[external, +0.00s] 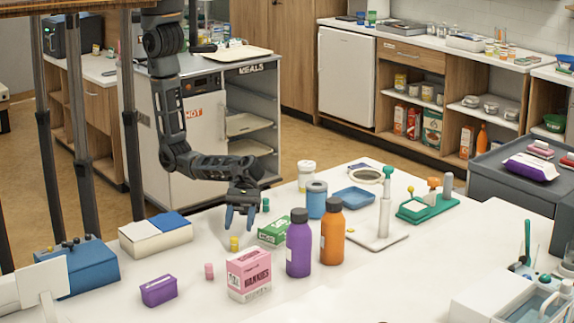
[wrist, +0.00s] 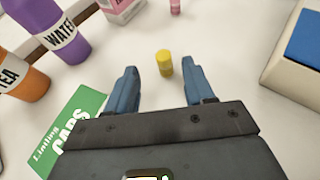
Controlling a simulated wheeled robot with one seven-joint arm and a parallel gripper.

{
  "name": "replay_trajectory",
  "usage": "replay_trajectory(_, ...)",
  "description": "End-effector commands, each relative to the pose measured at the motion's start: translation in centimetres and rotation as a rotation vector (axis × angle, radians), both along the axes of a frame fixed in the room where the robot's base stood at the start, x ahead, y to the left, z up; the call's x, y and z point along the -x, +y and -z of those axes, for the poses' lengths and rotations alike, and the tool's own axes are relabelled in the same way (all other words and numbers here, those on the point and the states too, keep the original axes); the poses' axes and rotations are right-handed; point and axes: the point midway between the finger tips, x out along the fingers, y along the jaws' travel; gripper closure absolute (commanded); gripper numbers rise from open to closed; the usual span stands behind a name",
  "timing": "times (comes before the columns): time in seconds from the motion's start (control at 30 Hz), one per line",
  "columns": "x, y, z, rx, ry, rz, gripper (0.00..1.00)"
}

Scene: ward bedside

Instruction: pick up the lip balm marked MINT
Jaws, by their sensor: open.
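Small lip-balm-sized cylinders stand on the white table: a yellow one (external: 234,244), a pink one (external: 209,271) and a teal-green one (external: 266,205). I cannot read a MINT mark on any of them. My gripper (external: 240,217) is open and empty above the table, pointing down. In the wrist view the yellow cylinder (wrist: 164,63) shows between and just beyond the blue fingertips (wrist: 160,72), not touching them. The pink cylinder (wrist: 175,6) is at the top edge of that view. The teal-green one is not visible there.
A green card box (external: 273,232), a purple bottle (external: 298,248) and an orange bottle (external: 332,238) stand right of my gripper. A pink hankies box (external: 249,274) and a purple box (external: 159,290) are in front. A white-and-blue box (external: 155,234) is left.

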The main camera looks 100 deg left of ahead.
Motion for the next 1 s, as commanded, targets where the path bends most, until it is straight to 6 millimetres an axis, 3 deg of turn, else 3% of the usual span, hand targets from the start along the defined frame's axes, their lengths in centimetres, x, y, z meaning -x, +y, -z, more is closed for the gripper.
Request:
replay_trajectory(0.27,0.0,0.0,-0.3,0.001,-0.001,0.0,0.47)
replay_trajectory(0.37,0.0,0.0,-1.5,0.001,-0.004,0.001,0.47)
replay_trajectory(0.53,-0.1,0.0,-5.4,0.003,-0.008,-0.001,0.47)
replay_trajectory(0.77,-1.1,5.1,-3.1,-0.029,0.0,-0.17,0.47)
replay_trajectory(1.0,-1.4,12.1,-1.7,-0.048,0.002,-0.427,0.47)
